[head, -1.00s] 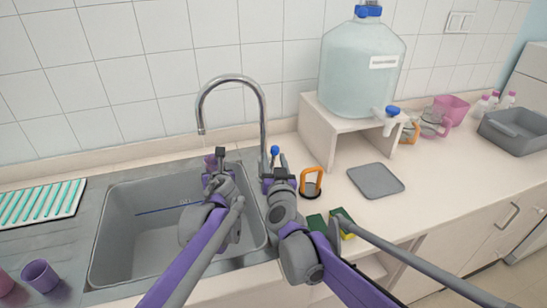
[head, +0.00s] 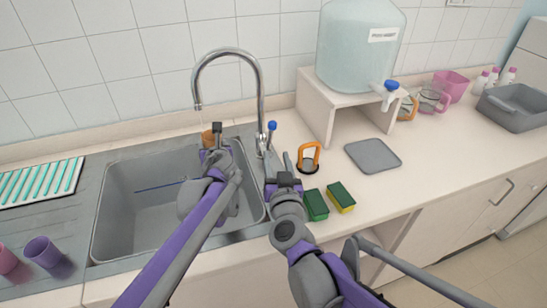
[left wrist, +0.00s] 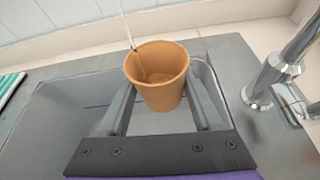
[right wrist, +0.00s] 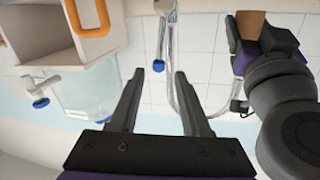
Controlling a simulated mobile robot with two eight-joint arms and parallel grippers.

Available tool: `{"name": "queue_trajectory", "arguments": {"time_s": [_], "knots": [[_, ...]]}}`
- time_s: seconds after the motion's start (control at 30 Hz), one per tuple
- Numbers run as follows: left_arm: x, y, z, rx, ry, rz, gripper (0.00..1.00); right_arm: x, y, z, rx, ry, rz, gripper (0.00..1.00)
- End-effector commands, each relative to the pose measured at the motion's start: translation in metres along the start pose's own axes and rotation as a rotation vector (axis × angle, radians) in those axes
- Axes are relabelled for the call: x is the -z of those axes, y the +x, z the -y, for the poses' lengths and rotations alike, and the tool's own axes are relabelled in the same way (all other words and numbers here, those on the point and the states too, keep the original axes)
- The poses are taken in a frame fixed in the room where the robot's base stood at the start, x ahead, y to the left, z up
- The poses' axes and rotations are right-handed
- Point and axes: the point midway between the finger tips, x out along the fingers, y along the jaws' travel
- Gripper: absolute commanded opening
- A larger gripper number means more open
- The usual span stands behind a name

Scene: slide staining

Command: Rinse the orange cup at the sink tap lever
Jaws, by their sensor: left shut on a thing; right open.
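The orange cup (left wrist: 157,83) is between the fingers of my left gripper (left wrist: 160,100), which is shut on it. It is upright with its open top showing. A thin pale streak, seemingly water, runs down to its rim. In the head view the cup (head: 207,138) shows partly behind my left gripper (head: 214,152), below the spout of the tap (head: 229,52). The blue-tipped tap lever (head: 272,126) stands at the tap's right side. My right gripper (head: 284,172) is open and empty in front of the lever. The lever's blue tip (right wrist: 158,65) shows between its fingers, apparently apart from them.
The grey sink (head: 125,215) lies under my left arm. An orange-handled item (head: 308,157) and two sponges (head: 341,196) are right of my right gripper. A water jug (head: 360,45) stands on a white stand (head: 318,112).

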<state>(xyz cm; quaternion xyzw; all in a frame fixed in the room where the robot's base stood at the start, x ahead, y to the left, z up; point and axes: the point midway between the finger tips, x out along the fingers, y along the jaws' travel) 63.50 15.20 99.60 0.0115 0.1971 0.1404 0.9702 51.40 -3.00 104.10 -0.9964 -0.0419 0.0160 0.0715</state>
Motion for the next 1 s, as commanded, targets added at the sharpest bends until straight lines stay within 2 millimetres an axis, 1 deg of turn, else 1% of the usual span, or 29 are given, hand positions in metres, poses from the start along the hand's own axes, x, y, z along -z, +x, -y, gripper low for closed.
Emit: {"name": "queue_trajectory", "arguments": {"time_s": [0.47, 0.5, 0.57, 0.6, 0.73, 0.77, 0.87, 0.97, 1.0], "knots": [[0.0, 0.0, 0.0, 0.0, 0.0, 0.0, 0.12, 0.0, 0.0, 0.0, 0.0, 0.0, 0.0, 0.47], [0.0, 0.0, 0.0, 0.0, 0.0, 0.0, 0.12, 0.0, 0.0, 0.0, 0.0, 0.0, 0.0, 0.43], [0.0, 0.0, 0.0, 0.0, 0.0, 0.0, 0.12, 0.0, 0.0, 0.0, 0.0, 0.0, 0.0, 0.33], [0.0, 0.0, 0.0, 0.0, 0.0, 0.0, 0.12, 0.0, 0.0, 0.0, 0.0, 0.0, 0.0, 0.26], [0.0, 0.0, 0.0, 0.0, 0.0, 0.0, 0.12, -0.002, 0.002, -0.003, 0.002, 0.019, 0.012, 0.02], [0.0, 0.0, 0.0, 0.0, 0.0, 0.0, 0.12, -0.004, 0.003, -0.005, 0.003, 0.035, 0.021, 0.0], [0.0, 0.0, 0.0, 0.0, 0.0, 0.0, 0.12, -0.013, 0.009, -0.018, 0.013, 0.132, 0.073, 0.0], [0.0, 0.0, 0.0, 0.0, 0.0, 0.0, 0.12, -0.026, 0.015, -0.037, 0.034, 0.307, 0.153, 0.0], [0.0, 0.0, 0.0, 0.0, 0.0, 0.0, 0.12, -0.031, 0.017, -0.045, 0.046, 0.396, 0.187, 0.0]]}}
